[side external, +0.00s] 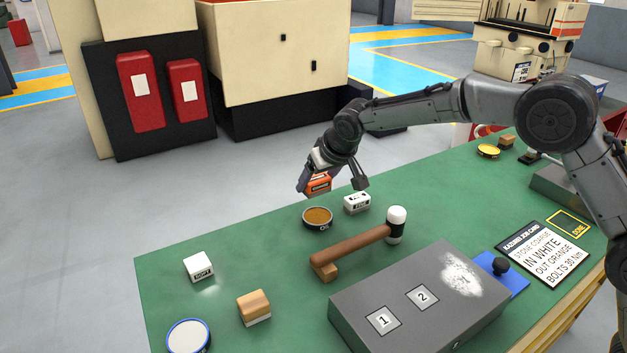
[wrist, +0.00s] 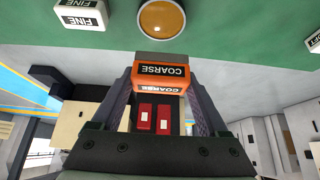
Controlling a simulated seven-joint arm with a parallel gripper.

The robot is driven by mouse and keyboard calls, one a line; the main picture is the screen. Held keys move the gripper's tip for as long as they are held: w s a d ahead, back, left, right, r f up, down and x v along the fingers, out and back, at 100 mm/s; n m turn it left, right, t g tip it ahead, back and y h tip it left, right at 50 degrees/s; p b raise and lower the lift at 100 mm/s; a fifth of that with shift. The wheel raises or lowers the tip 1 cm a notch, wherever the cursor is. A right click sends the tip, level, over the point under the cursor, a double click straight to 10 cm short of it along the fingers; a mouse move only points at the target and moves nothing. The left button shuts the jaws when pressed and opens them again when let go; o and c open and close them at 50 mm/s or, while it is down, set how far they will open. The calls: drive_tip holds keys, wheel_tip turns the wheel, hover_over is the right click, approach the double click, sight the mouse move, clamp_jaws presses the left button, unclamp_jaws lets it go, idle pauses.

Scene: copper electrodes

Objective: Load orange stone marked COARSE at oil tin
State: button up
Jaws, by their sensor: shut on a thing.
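The orange stone marked COARSE (wrist: 161,75) is held between the two fingers of my gripper (wrist: 160,95) in the wrist view. In the side external view the orange stone (side external: 318,184) hangs in my gripper (side external: 332,183) above the far edge of the green bench. The oil tin (side external: 318,218) is a round dark tin with amber contents, standing on the bench just below the stone in the picture. It also shows in the wrist view (wrist: 162,18), apart from the stone. My gripper is shut on the stone.
A white stone (side external: 357,202) sits right of the tin, and another white stone (side external: 199,267) lies at the left. A mallet (side external: 360,245) rests in front of the tin. A grey block (side external: 420,300) marked 1 and 2 stands at the front.

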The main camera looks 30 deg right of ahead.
sight(313, 211)
drive_tip(key=shift+d+f, duration=0.15)
drive_tip(key=shift+f, duration=2.85)
drive_tip(key=shift+f, duration=0.6)
drive_tip(key=shift+r, duration=3.55)
